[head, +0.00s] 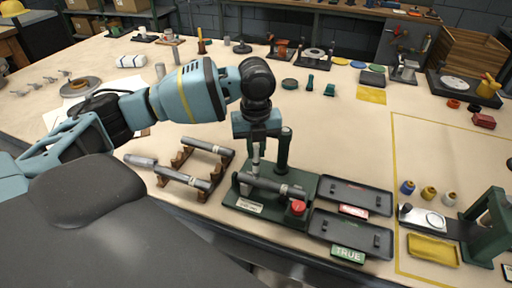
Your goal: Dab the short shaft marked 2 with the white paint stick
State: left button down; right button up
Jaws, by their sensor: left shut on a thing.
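My left gripper (256,152) points down above the left part of the green fixture (243,203). It is shut on a thin pale stick (256,163), which looks like the white paint stick and is mostly hidden by the fingers. A grey shaft (275,187) lies across the fixture, just below the stick. I cannot tell whether the tip touches it. Two more shafts lie on a brown wooden rack to the left, one behind (207,146) and one in front (183,178). The number 2 is not readable on any shaft. My right gripper is not in view.
A green post (284,150) rises from the fixture, close right of the gripper. A red button (298,207) is at its front right. Two dark trays stand to the right, the back one (350,195) with a red label, the front one (342,232) labelled TRUE.

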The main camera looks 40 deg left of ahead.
pick_arm(q)
jog(key=shift+f, duration=0.15)
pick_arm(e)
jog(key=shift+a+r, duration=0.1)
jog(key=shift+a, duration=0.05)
pick_arm(q)
jog(key=shift+f, duration=0.1)
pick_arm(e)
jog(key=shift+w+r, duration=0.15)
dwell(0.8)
pick_arm(q)
jog(key=shift+s+d+f, duration=0.1)
jog(key=shift+s+f, duration=0.05)
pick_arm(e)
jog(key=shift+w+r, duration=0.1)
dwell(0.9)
pick_arm(q)
jog(key=shift+r+p, duration=0.65)
jog(key=shift+r, duration=0.35)
jog(key=shift+r+p, duration=1.05)
jog(key=shift+r, duration=1.25)
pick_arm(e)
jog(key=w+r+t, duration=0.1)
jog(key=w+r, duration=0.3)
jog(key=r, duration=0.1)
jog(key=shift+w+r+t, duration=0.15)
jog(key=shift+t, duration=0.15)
pick_arm(q)
jog(key=shift+f, duration=0.1)
